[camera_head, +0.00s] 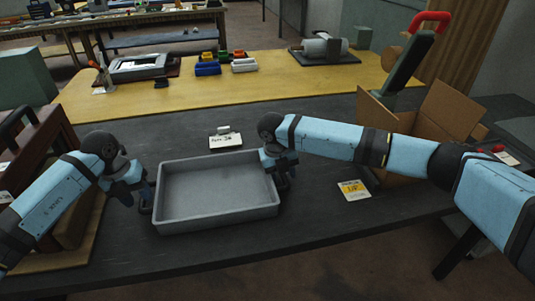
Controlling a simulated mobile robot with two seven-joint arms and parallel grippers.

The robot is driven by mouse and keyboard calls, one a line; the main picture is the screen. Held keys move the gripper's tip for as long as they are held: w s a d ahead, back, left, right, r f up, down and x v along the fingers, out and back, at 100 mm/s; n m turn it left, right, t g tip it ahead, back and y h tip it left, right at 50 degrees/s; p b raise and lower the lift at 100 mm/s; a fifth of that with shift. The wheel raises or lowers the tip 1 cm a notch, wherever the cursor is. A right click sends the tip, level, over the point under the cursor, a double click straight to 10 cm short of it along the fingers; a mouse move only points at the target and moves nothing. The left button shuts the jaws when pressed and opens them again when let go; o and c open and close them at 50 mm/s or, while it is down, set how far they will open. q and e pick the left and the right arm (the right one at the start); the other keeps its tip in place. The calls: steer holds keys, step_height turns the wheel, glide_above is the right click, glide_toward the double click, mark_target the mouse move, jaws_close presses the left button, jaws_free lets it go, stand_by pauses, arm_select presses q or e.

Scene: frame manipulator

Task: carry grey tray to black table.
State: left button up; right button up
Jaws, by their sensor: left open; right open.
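The grey tray (216,219) is an empty, shallow rectangular box. It rests on the dark table (330,217) in the middle of the head view. My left gripper (149,194) is open at the tray's left end, beside the handle there. My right gripper (282,170) is open at the tray's right end, close to the upper right corner. The fingers are small and partly hidden, so I cannot tell whether they touch the tray.
A small white label card (225,141) lies behind the tray, and a yellow and white card (353,190) lies to its right. An open cardboard box (447,112) stands at the right. A brown case (40,165) stands at the left. A yellow table (290,85) lies behind.

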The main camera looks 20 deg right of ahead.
steer(key=shift+a+r, duration=0.1)
steer(key=shift+r, duration=0.25)
arm_select(q)
steer(key=r, duration=0.2)
steer(key=a+r, duration=0.1)
steer(key=r, duration=0.1)
steer(key=shift+r, duration=0.25)
arm_select(e)
step_height(320, 180, up, 11)
steer(key=a, duration=0.2)
steer(key=shift+a, duration=0.1)
